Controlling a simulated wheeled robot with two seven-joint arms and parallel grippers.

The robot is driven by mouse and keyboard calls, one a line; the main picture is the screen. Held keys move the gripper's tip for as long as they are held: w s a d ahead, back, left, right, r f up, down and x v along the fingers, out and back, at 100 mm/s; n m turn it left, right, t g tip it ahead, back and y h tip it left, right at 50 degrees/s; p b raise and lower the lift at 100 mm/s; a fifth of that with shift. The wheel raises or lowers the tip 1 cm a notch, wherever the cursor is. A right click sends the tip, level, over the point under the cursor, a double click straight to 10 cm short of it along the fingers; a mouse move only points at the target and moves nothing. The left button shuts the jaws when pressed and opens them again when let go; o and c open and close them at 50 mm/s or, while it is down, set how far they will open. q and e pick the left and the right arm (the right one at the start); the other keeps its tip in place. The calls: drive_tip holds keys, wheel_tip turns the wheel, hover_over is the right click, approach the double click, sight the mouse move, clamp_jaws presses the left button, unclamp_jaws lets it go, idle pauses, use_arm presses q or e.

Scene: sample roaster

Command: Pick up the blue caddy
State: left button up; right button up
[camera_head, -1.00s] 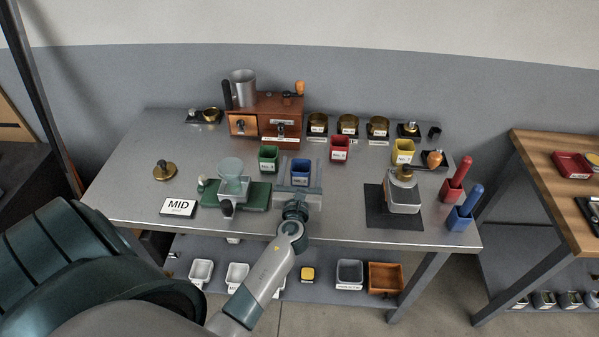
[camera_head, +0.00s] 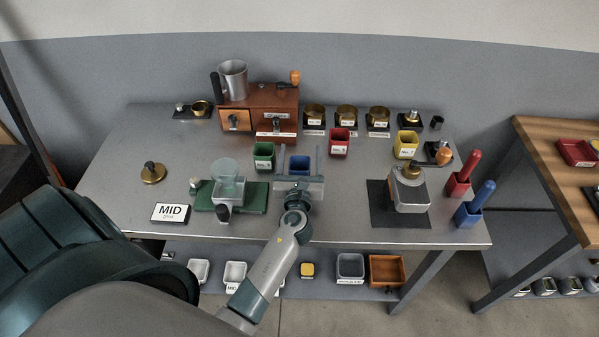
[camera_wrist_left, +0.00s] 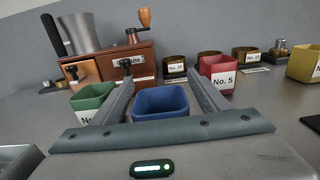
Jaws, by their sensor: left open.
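The blue caddy (camera_head: 299,165) is a small open-topped square cup on the grey table, between the green caddy and the red caddy. It also shows in the left wrist view (camera_wrist_left: 161,101). My left gripper (camera_head: 299,162) is open, and its two fingers lie on either side of the blue caddy. In the left wrist view the left gripper (camera_wrist_left: 160,92) has a finger to the left and a finger to the right of the caddy, with small gaps. The lower front of the caddy is hidden by the gripper body. My right gripper is not in view.
The green caddy (camera_head: 264,156) stands close to the left finger; the red caddy (camera_head: 339,142) is behind to the right. A yellow caddy (camera_head: 406,144) stands farther right. A wooden grinder (camera_head: 258,113) is behind. A glass-topped device (camera_head: 229,184) on a green base is left of my wrist.

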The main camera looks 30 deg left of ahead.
use_arm(q)
drive_tip(key=c, duration=1.2)
drive_tip(key=shift+c, duration=0.2)
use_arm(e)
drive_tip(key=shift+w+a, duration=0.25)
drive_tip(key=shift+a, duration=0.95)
use_arm(q)
drive_tip(key=shift+r, duration=0.15)
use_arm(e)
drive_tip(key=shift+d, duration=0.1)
use_arm(q)
drive_tip(key=shift+r, duration=0.25)
drive_tip(key=s+d+r, duration=0.6)
drive_tip(key=d+r, duration=0.4)
drive_tip(key=shift+r, duration=0.15)
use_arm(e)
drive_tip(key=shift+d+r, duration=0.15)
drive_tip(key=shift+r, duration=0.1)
